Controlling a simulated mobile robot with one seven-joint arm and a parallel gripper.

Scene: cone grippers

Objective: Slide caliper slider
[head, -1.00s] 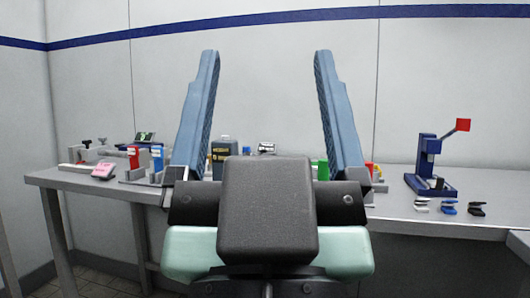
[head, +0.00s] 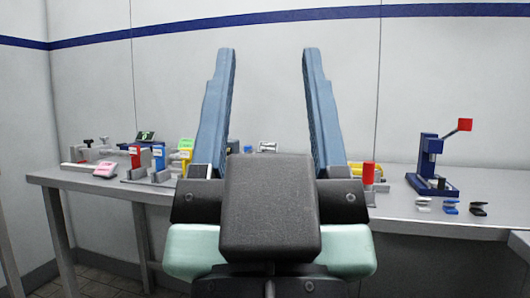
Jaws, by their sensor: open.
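My gripper (head: 269,50) fills the middle of the head view, with two blue fingers pointing up and a wide gap between them. It is open, and nothing shows between the fingertips. I cannot make out a caliper or its slider for certain. A long pale grey fixture (head: 75,166) with a pink block (head: 105,169) lies at the left end of the bench, but its kind is unclear. My gripper is in front of the bench and hides part of its middle.
The grey bench (head: 320,207) runs along the wall. A blue press (head: 432,165) and several small clips (head: 450,208) are farther right.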

